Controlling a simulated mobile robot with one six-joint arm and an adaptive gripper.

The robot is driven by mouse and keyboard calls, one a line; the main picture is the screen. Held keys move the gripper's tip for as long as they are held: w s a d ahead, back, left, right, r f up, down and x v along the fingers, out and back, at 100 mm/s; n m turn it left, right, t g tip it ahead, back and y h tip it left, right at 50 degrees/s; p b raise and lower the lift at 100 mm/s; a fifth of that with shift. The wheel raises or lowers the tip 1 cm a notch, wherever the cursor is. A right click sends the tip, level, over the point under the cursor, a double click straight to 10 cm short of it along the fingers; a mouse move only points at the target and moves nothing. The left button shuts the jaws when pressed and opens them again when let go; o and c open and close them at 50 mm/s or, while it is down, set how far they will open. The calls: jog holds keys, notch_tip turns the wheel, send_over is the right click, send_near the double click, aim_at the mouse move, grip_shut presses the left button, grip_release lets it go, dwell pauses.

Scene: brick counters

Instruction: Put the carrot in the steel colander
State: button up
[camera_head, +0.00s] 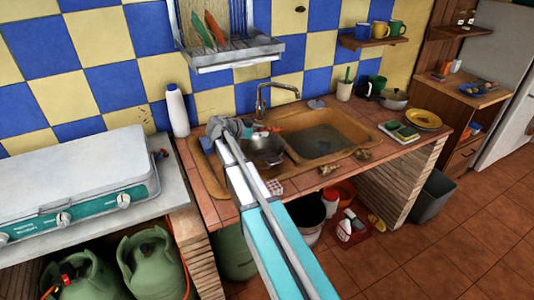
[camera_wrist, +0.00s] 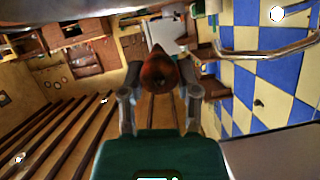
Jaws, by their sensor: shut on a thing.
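The carrot (camera_wrist: 160,72) shows in the wrist view as an orange-brown tapered shape between the two fingers of my gripper (camera_wrist: 160,95). My gripper is shut on it. In the head view my gripper (camera_head: 242,128) is over the left part of the sink, just behind and left of the steel colander. A small orange-red bit shows beside it. The steel colander (camera_head: 268,153) is a round grey bowl at the left of the sink, partly hidden by my arm. I cannot tell the exact height of the carrot above it.
The sink basin (camera_head: 325,140) has a curved faucet (camera_head: 277,88) behind it. A dish rack (camera_head: 235,50) hangs above. A white bottle (camera_head: 177,110) stands at left. Yellow plates (camera_head: 424,118) and sponges (camera_head: 402,132) lie on the right counter. A stove (camera_head: 75,180) is at far left.

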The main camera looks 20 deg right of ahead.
jog(key=o, duration=1.1)
